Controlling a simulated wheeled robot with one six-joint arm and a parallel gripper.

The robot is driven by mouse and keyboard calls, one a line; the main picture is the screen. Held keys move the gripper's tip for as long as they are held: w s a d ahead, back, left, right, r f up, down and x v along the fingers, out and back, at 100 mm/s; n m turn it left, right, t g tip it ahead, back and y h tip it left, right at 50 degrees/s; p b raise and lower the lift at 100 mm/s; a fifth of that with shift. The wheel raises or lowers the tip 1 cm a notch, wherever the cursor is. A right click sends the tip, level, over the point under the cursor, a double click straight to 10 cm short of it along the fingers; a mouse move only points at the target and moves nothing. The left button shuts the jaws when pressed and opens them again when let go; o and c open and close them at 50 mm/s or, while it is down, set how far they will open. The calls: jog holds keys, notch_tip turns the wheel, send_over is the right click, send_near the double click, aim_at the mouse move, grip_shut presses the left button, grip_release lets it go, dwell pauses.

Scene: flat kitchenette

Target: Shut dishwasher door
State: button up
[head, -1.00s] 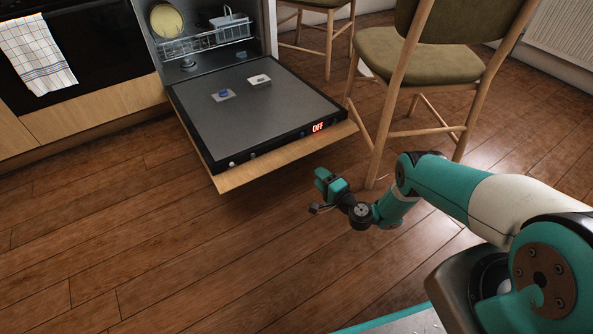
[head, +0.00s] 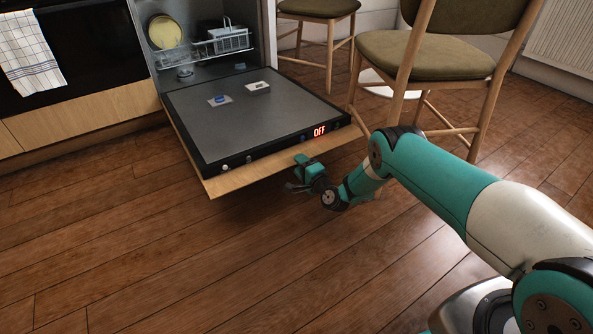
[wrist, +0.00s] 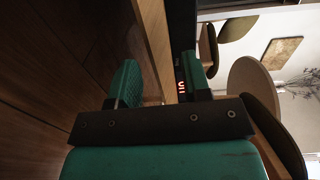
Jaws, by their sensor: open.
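The dishwasher door (head: 255,117) hangs fully open, lying about flat above the floor. Its inner side is grey, with a wooden front panel along the outer edge and a lit red "OFF" display near the right corner. My gripper (head: 298,172) is at the door's outer edge, toward the right corner, and looks open and empty. In the wrist view, the two teal fingers (wrist: 158,82) are spread apart, with the door's wooden panel edge (wrist: 155,45) showing between and beyond them. I cannot tell whether a finger touches the panel.
The dishwasher's rack (head: 215,45) holds a yellow plate (head: 165,31) inside the cavity. A green-seated chair (head: 425,55) stands close to the door's right side. A towel (head: 28,52) hangs on the oven at left. The wooden floor in front of the door is clear.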

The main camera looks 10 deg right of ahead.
jog(key=shift+b+x, duration=0.55)
jog(key=shift+x, duration=0.55)
jog(key=shift+w+a, duration=0.1)
jog(key=shift+w, duration=0.3)
jog(key=shift+c, duration=0.2)
grip_shut()
